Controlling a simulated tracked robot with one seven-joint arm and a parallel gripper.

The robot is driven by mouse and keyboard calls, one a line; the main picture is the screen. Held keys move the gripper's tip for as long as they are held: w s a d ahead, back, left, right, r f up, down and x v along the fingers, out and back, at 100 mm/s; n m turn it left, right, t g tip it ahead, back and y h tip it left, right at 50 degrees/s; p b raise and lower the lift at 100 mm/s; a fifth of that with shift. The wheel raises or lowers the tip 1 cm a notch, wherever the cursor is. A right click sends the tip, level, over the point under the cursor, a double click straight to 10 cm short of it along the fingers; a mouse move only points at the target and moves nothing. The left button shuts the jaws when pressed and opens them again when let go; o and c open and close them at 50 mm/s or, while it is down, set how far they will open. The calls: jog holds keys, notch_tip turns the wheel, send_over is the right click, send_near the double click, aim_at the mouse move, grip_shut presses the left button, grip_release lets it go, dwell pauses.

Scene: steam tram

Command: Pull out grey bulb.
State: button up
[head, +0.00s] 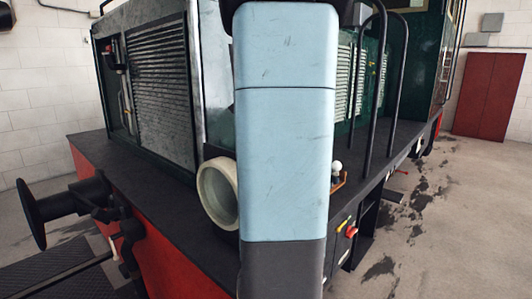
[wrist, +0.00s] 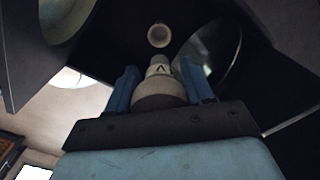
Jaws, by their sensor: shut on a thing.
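In the wrist view my gripper (wrist: 159,72) has its two blue fingers shut on the grey bulb (wrist: 158,96). The bulb's rounded body sits between the fingers, and its narrower pale end, with a dark mark, points away from my palm. A round, pale socket-like ring (wrist: 159,36) lies straight ahead of that end, with a dark gap visible between them. In the head view the cream rim of a lamp (head: 217,193) shows beside my blue arm. My gripper and the grey bulb are hidden behind the arm there.
A white bulb (head: 337,168) stands on a small brown holder (head: 341,181) on the dark running plate (head: 372,170), right of my arm. Black handrails (head: 366,80) rise behind it. A black buffer (head: 32,214) juts out at left.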

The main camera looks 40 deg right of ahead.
jog(key=shift+r, duration=3.2)
